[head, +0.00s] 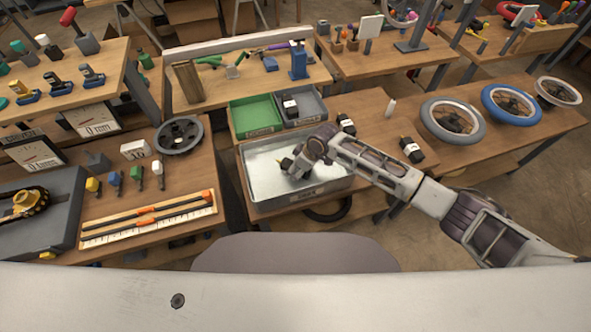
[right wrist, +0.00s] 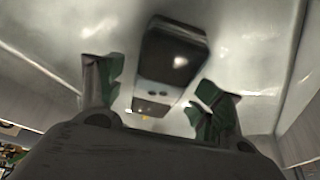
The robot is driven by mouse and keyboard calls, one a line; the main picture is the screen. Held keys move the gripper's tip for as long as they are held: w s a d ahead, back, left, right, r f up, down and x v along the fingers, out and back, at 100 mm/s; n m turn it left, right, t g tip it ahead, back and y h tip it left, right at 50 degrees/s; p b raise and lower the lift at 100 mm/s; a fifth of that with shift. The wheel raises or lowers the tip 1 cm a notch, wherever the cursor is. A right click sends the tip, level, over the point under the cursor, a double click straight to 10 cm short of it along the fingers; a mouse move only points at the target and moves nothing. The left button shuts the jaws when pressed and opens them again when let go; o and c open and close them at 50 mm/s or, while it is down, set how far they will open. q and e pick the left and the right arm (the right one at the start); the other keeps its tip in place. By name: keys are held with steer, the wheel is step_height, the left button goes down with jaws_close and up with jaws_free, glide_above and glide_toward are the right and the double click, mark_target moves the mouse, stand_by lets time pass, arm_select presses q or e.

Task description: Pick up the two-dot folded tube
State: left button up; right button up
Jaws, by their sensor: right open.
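The two-dot folded tube shows in the right wrist view as a dark block (right wrist: 172,55) with a paler band bearing two dark dots and a yellowish end. It lies in the metal tray (head: 262,199). My right gripper (head: 294,167) reaches down into this tray in the head view and hides most of what is under it. In the right wrist view the right gripper (right wrist: 158,88) is open, with one green-padded finger on each side of the tube's near part. I cannot tell whether either finger touches it. My left gripper is not in view.
Behind the tray stand a green bin (head: 250,116) and a grey bin (head: 311,106) holding a dark part (head: 290,105). Similar dark parts (head: 346,124) (head: 411,150) lie on the table to the right. The tray walls surround my gripper.

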steer(key=c, duration=1.3)
steer(key=shift+r, duration=0.15)
step_height(320, 180, up, 10)
steer(key=shift+r+b, duration=0.1)
steer(key=shift+b, duration=0.25)
steer(key=shift+m, duration=0.3)
stand_by(0.5)
